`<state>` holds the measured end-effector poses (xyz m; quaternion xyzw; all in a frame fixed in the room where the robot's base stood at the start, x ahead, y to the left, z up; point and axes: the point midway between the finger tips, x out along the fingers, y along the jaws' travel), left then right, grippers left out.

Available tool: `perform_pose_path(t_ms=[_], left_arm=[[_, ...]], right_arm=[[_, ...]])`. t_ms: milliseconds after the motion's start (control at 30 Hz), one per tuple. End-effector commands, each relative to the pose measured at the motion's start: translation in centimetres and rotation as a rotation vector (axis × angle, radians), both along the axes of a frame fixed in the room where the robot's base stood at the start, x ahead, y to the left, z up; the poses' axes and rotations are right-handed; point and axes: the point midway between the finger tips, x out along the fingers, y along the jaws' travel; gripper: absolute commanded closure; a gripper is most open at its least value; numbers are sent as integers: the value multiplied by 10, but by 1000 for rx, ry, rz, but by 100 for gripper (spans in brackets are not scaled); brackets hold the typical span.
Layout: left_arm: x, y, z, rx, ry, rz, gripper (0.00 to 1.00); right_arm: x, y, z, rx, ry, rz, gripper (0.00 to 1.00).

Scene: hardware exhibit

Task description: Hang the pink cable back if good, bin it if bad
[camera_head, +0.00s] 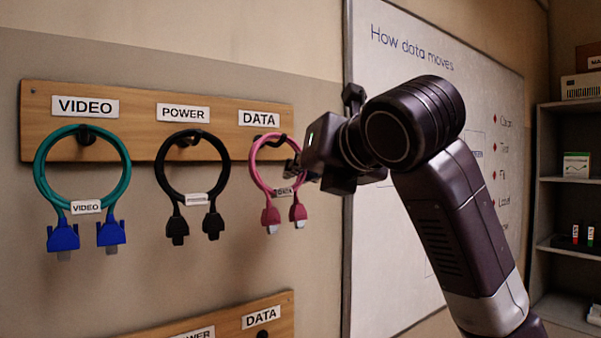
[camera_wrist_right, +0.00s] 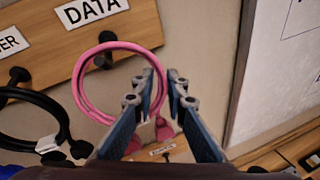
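The pink cable (camera_head: 254,172) hangs in a loop on the hook under the upper DATA sign (camera_head: 259,118). It carries a white DATA tag (camera_head: 284,191), and two pink connectors (camera_head: 270,217) hang below. My right gripper (camera_head: 292,166) is at the right side of the loop. In the right wrist view, my right gripper (camera_wrist_right: 162,86) has a gap between its fingertips. The pink cable (camera_wrist_right: 84,98) shows left of and behind the left finger, and one connector (camera_wrist_right: 165,130) shows between the fingers. Contact is unclear. My left gripper is not in view.
A teal VIDEO cable (camera_head: 41,158) and black POWER cable (camera_head: 161,172) hang left on the upper wooden board (camera_head: 50,140). A lower board (camera_head: 275,306) has another DATA sign (camera_head: 262,317). A whiteboard (camera_head: 385,270) and shelf (camera_head: 570,184) stand right. No bin is visible.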

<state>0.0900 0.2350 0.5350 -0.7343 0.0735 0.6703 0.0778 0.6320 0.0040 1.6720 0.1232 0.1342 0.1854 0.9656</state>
Motion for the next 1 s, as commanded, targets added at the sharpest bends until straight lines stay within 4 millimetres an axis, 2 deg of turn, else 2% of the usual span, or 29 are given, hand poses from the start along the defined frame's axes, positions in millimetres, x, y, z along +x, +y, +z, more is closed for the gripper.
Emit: perform_pose_path(t_ms=[33,133,433,533,667,1000], left_arm=[[0,0,0,0,0,0,60],[0,0,0,0,0,0,60],[0,3,0,3,0,-2,60],[0,3,0,3,0,-1,60],[0,2,0,2,0,-1,60],[0,0,0,1,-1,-1,60]], right_arm=[[0,0,0,0,-1,0,80],[0,0,0,0,-1,0,69],[-1,0,0,0,0,0,68],[-7,-3,3,1,-3,0,68],[-26,-12,8,0,-6,0,68],[-88,-39,22,0,-4,-1,68]])
